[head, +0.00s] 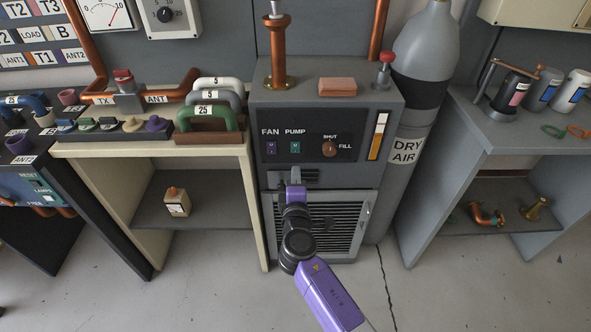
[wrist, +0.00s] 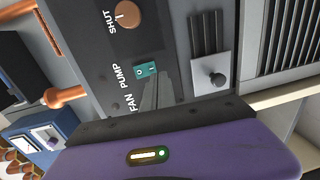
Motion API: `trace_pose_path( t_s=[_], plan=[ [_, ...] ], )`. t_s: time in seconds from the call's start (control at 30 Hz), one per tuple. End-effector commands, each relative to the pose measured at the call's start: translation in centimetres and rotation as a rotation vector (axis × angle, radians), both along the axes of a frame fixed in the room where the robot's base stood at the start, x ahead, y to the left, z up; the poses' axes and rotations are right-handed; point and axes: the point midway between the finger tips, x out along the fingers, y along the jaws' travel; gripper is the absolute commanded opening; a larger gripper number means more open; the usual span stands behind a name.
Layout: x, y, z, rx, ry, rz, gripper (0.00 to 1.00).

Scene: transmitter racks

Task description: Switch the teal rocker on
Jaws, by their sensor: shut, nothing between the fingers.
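The teal rocker (head: 295,147) is set in the dark panel of the grey dry-air cabinet (head: 262,112), under the word PUMP. In the wrist view the teal rocker (wrist: 146,70) shows its small white marks; I cannot tell which half is pressed in. My gripper (head: 291,180) is in front of the cabinet, below the panel. In the wrist view its grey fingers (wrist: 158,88) are shut and empty, and their tips appear close to the rocker. I cannot tell whether they touch it. The purple FAN rocker (head: 271,148) is left of the teal one; the fingers hide it in the wrist view.
A brown SHUT/FILL knob (head: 329,149) is right of the rocker, and a gauge (head: 378,136) beyond it. A small latch plate with a knob (wrist: 217,79) and a vent grille (head: 338,222) lie below. A copper pipe (head: 278,55) and red valve (head: 386,72) stand on top.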

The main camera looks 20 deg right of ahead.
Motion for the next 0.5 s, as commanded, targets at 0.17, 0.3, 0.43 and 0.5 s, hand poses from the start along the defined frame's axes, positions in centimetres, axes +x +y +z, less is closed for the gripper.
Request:
trace_pose_path(
  t_s=[0.17,0.3,0.43,0.5],
  plan=[
    [-2.7,1.0,-0.4,0.002,0.001,0.003,0.0],
    [-4.9,1.8,-0.8,0.001,0.001,0.004,0.0],
    [-6.4,2.2,-0.9,0.001,0.001,0.003,0.0],
    [-6.9,2.4,-0.9,0.001,0.0,0.003,0.0]
  ],
)
